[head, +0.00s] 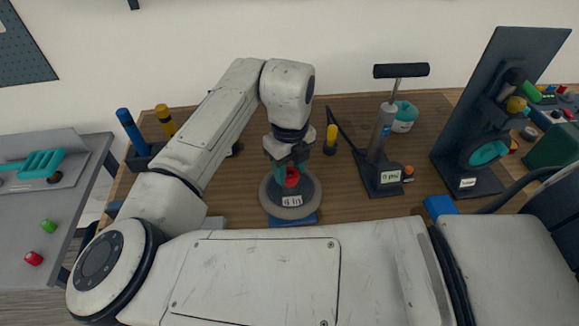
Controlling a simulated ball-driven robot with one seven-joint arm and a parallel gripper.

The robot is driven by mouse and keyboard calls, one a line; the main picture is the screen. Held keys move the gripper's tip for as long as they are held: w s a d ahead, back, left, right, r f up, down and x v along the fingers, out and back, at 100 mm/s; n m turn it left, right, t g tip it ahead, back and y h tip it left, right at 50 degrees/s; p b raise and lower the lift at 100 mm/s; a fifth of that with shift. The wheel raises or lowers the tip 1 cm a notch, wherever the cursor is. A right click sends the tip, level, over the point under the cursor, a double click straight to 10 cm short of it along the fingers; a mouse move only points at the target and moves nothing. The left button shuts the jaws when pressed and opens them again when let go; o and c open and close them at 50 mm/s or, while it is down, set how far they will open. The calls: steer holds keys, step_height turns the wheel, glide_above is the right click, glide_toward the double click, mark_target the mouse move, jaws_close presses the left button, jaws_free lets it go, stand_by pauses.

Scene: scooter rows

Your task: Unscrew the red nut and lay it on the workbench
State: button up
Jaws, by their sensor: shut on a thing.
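The red nut (292,179) sits at the centre of a round dark disc with a grey rim (268,200), which rests on a blue base on the wooden workbench (340,180). My gripper (288,168) reaches down from above and is shut on the red nut. The fingers hide part of the nut, and its thread is out of sight. I cannot tell whether the nut is still seated or lifted slightly.
A pump with a black handle (400,71) and a dark upright stand (520,75) are on the right. Blue (130,130) and yellow (166,121) handles stand at the back left. A grey side table (85,200) is left. Bare wood lies between disc and pump.

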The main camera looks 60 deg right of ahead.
steer(key=shift+c, duration=1.1)
steer(key=n+p, duration=0.2)
steer(key=n, duration=0.2)
steer(key=shift+r, duration=0.1)
steer(key=n+p, duration=0.3)
steer(key=n, duration=0.4)
steer(key=shift+n+p, duration=0.3)
steer(key=n+p, duration=0.1)
steer(key=n, duration=0.2)
steer(key=shift+n, duration=1)
steer(key=n, duration=0.5)
